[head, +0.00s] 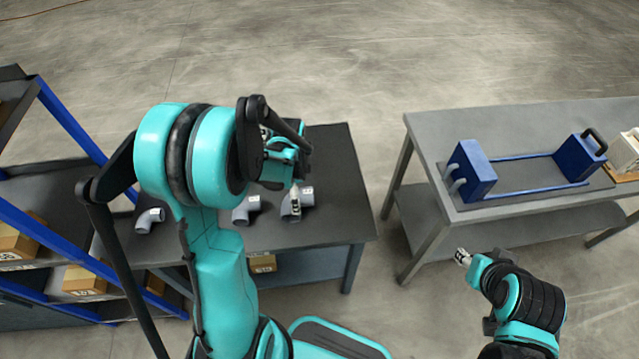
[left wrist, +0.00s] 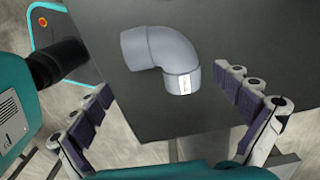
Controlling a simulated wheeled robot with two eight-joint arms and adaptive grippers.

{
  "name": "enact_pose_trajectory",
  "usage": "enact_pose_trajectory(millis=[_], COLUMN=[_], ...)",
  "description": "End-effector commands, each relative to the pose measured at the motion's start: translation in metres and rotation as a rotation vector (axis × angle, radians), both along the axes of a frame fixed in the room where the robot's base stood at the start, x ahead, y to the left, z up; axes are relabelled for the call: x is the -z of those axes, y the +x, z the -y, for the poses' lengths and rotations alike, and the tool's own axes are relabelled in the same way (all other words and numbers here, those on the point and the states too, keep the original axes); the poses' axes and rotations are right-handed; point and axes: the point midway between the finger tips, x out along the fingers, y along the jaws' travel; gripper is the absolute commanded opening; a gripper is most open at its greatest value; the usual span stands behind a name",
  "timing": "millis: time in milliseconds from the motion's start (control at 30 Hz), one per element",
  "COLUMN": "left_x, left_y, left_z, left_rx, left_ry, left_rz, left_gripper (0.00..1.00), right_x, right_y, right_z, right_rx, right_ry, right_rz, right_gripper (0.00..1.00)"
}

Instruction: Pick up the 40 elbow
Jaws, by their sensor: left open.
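Three grey pipe elbows with white labels lie on the dark table: a left one (head: 149,221), a middle one (head: 244,211) and a right one (head: 296,207). The labels are too small to read, so I cannot tell which is the 40 elbow. My left gripper (head: 295,193) is over the right elbow and partly covers it. In the left wrist view, my left gripper (left wrist: 168,85) is open and empty, with an elbow (left wrist: 172,50) ahead, its labelled end between the fingertips. My right gripper (head: 462,256) is away from the elbows, below the grey bench; its opening is unclear.
The dark table (head: 345,185) has bare surface around the elbows. A grey bench (head: 440,150) at the right carries a blue press (head: 473,170) with rails. A blue-framed shelf (head: 65,120) with cardboard boxes (head: 80,280) stands at the left. Open floor lies behind.

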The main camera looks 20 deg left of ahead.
Motion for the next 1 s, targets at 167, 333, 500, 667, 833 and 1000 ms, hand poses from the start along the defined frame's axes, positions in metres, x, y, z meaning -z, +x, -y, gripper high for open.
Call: enact_pose_trajectory(millis=[167,333,500,667,833,1000], left_x=[0.017,0.034,0.056,0.079,0.080,0.080], left_y=[0.000,0.001,0.004,0.005,0.005,0.005], left_z=[-0.002,-0.002,-0.002,-0.002,-0.002,-0.002], left_rx=[0.012,0.011,0.011,0.011,0.010,0.010], left_ry=[-0.002,-0.001,-0.001,-0.002,-0.002,-0.002], left_rz=[-0.007,-0.006,-0.006,-0.006,-0.005,-0.005], left_gripper=[1.00,1.00,1.00,1.00,1.00,0.76], right_x=[0.006,0.013,0.024,0.033,0.032,0.032], right_y=[0.000,0.000,0.000,0.000,0.000,0.000], right_z=[0.000,0.000,0.000,0.000,0.000,0.000], right_rx=[0.000,0.000,0.000,0.000,0.000,0.000], right_ry=[0.000,0.000,0.000,0.000,0.000,0.000], right_rz=[0.000,0.000,0.000,0.000,0.000,0.000], right_gripper=[0.40,0.40,0.40,0.40,0.40,0.40])
